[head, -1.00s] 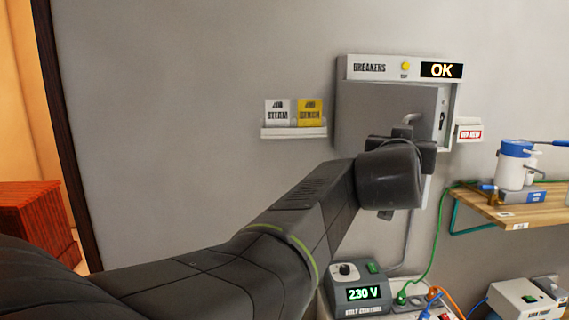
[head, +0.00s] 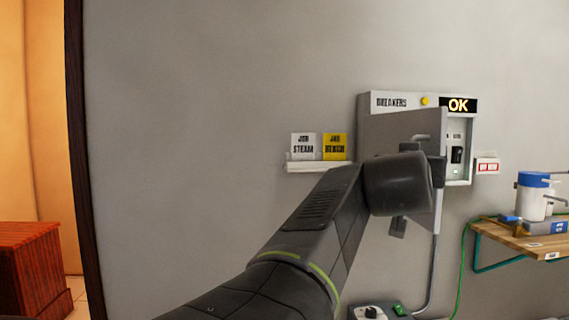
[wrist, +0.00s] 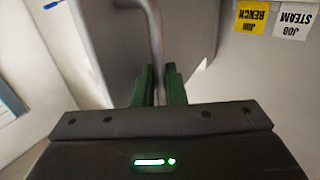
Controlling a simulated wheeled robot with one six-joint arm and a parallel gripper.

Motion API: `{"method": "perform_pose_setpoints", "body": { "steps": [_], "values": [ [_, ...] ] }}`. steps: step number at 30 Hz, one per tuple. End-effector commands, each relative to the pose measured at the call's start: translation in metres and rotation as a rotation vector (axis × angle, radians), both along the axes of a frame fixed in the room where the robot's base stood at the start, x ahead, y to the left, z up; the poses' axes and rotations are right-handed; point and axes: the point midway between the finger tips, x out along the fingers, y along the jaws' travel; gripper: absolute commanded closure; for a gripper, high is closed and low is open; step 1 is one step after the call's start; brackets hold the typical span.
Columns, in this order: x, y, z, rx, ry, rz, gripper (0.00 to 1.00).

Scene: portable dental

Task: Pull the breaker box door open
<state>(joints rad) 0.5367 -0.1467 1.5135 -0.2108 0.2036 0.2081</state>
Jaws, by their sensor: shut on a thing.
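The breaker box (head: 459,180) is on the wall, with "BREAKERS" and a lit "OK" display along its top. Its grey door (head: 385,133) stands partly open, swung out on the left side. The right part of the inside shows, with a black switch (head: 457,155). My gripper (head: 436,172) is at the door's free edge, mostly hidden behind my wrist. In the wrist view, the green fingers of my gripper (wrist: 160,86) are shut on the grey bar handle (wrist: 156,40) of the door. The handle's top bend also shows in the head view (head: 421,138).
A wall holder (head: 318,167) with a white and a yellow card is left of the box. A small red-and-white labelled box (head: 487,166) is to its right. A wooden shelf (head: 525,243) with blue-and-white equipment stands at the right. The wall at left is bare.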

Motion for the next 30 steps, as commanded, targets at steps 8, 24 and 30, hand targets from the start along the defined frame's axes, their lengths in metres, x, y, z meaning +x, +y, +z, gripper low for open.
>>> {"method": "perform_pose_setpoints", "body": {
  "steps": [8,24,30],
  "values": [
    [0.001,-0.0013,-0.0081,0.009,0.014,-0.002,1.0],
    [0.0007,-0.0016,-0.009,0.011,0.015,-0.003,0.8],
    [0.0002,-0.0011,-0.0057,0.007,0.009,-0.002,0.68]
  ]
}}
